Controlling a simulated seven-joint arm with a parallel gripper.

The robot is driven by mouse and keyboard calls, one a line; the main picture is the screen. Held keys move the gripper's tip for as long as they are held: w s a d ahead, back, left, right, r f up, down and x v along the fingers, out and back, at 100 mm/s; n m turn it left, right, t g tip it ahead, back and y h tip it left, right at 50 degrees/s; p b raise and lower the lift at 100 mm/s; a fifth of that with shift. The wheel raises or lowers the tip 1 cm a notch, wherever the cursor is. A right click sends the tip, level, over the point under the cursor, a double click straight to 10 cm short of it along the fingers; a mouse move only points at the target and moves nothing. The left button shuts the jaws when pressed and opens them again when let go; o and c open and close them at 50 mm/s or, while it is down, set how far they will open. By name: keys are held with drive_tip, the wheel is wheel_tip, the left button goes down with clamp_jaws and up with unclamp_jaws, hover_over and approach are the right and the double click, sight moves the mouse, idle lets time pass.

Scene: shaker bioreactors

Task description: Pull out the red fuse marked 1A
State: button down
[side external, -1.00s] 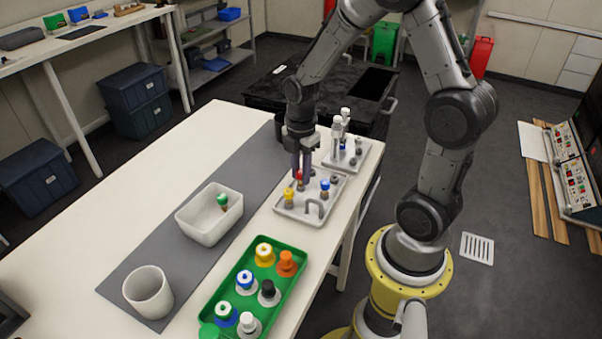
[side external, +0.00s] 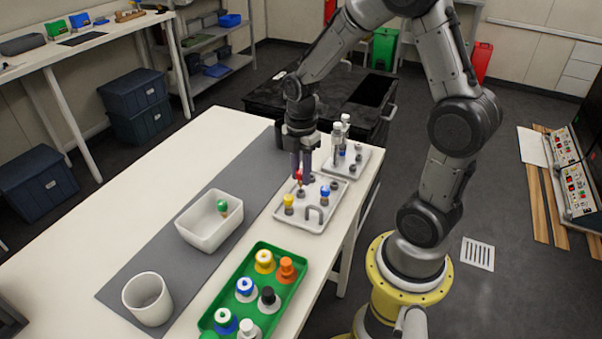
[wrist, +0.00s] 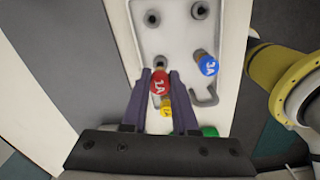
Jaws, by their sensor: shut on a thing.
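The red fuse marked 1A (wrist: 159,82) is between the fingers of my gripper (wrist: 160,76) in the wrist view, its label facing the camera. In the side view my gripper (side external: 302,174) points down and is shut on the red fuse (side external: 298,175). The fuse's lower body shows below the red cap, above a grey socket on the white fuse tray (side external: 283,214). It looks raised, but whether its tip is clear of the socket cannot be told. A yellow fuse (side external: 289,201) and a blue fuse marked 3A (wrist: 207,65) stand in the same tray.
A white bin (side external: 190,227) holding a green-capped piece stands left of the fuse tray. A green tray (side external: 283,302) with several capped bottles is in front, beside a white cup (side external: 148,300). Another white tray (side external: 362,168) with vials is behind.

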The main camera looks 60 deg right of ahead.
sight(301, 171)
drive_tip(key=shift+r, duration=0.1)
drive_tip(key=shift+r, duration=1.45)
